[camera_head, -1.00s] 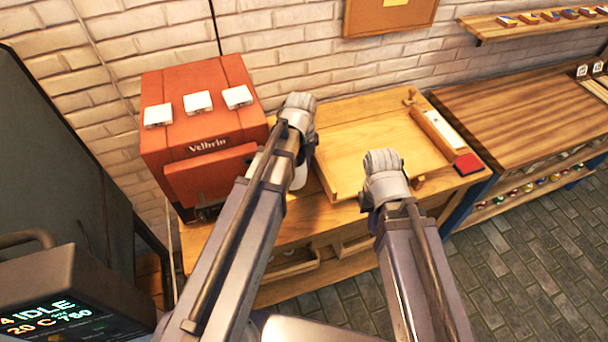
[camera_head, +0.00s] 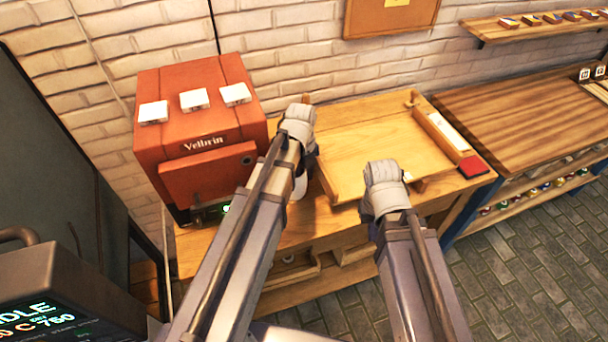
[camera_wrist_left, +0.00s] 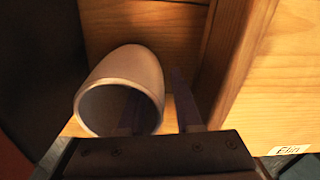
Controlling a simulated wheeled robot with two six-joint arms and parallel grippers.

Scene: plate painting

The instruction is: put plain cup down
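The plain cup (camera_wrist_left: 122,85) is pale and unmarked in the left wrist view, its open mouth toward the camera. It appears to stand on the wooden bench. My left gripper (camera_wrist_left: 158,112) straddles the cup's wall, one finger inside the mouth and one outside on the right, with gaps to the wall. In the head view a sliver of the cup (camera_head: 300,186) shows beneath my left gripper (camera_head: 299,118), between the red machine and the wooden tray. My right gripper (camera_head: 384,182) is over the tray's front edge; its fingers are hidden.
The red machine (camera_head: 195,95) labelled Velbrin stands left, with white blocks on top. The wooden tray (camera_head: 375,140) lies right of the cup. A red pad (camera_head: 472,166) sits at the bench's right corner. A dark display unit (camera_head: 60,290) is at lower left.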

